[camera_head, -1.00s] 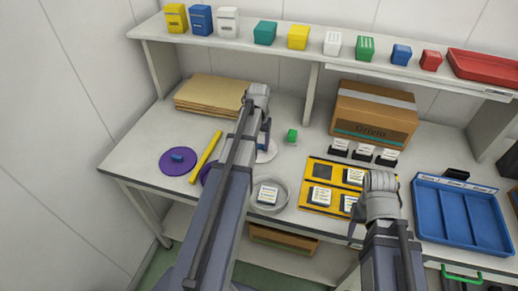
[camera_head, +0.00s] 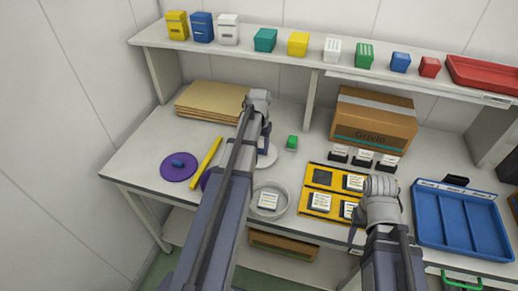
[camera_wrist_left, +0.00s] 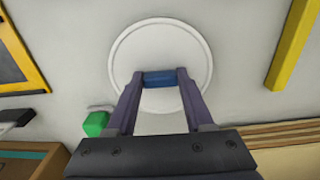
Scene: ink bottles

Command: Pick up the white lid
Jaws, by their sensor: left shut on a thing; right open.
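The white lid (camera_wrist_left: 178,45) is a round disc with a raised rim and a blue knob (camera_wrist_left: 160,78). The left wrist view looks down on it. My left gripper (camera_wrist_left: 157,85) is shut on the knob, with one finger on each side. In the head view the lid (camera_head: 270,158) shows only in part behind my left arm. I cannot tell whether it touches the table. My right gripper (camera_head: 355,236) is open and empty near the table's front edge, beside the yellow tray.
A green block (camera_head: 292,142) is close to the lid. A round grey dish (camera_head: 286,207) holds a labelled item in front of it. A yellow bar (camera_head: 206,158) and a purple lid (camera_head: 166,174) lie left. The yellow tray (camera_head: 308,187) and blue tray (camera_head: 427,222) are right.

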